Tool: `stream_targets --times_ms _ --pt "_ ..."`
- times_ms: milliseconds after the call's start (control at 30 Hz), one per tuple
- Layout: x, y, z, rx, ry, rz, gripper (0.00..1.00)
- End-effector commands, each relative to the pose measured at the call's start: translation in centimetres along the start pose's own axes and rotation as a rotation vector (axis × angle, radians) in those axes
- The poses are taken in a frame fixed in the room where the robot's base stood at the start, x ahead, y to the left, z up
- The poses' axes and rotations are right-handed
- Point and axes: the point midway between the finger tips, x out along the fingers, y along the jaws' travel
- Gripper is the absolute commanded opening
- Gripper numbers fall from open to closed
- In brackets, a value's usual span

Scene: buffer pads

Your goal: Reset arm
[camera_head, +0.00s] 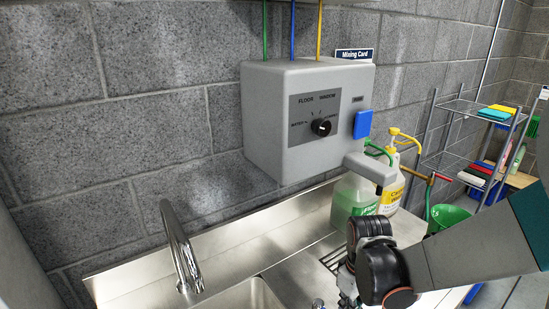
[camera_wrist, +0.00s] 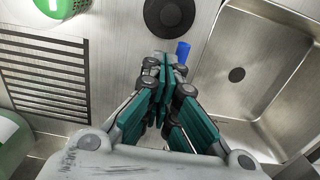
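My gripper (camera_wrist: 166,72) points down over the steel counter between the ribbed drain area and the sink basin. Its teal-padded fingers come together at the tips, and I see nothing held between them. In the head view my gripper (camera_head: 346,278) is mostly hidden behind the black joints of my arm. My arm reaches in from the right edge, low over the counter.
A grey dispenser box (camera_head: 305,120) with a knob hangs on the wall. A faucet (camera_head: 182,250) rises at left. The sink basin (camera_wrist: 262,60) lies right of my gripper. A wire shelf (camera_head: 462,108) stands at right.

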Motion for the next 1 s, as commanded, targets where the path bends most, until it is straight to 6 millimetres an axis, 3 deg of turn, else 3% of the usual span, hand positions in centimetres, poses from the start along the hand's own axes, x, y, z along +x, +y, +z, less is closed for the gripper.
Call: stream_targets --times_ms 33,167,600,1000 --pt "-1.2 0.0 0.0 0.000 0.000 0.000 0.00" --pt "-2.5 0.0 0.0 0.000 0.000 0.000 0.00" --pt "-3.0 0.0 0.1 0.017 0.015 0.009 0.00" --pt "-8.9 -0.6 2.0 0.200 0.189 0.095 0.00"
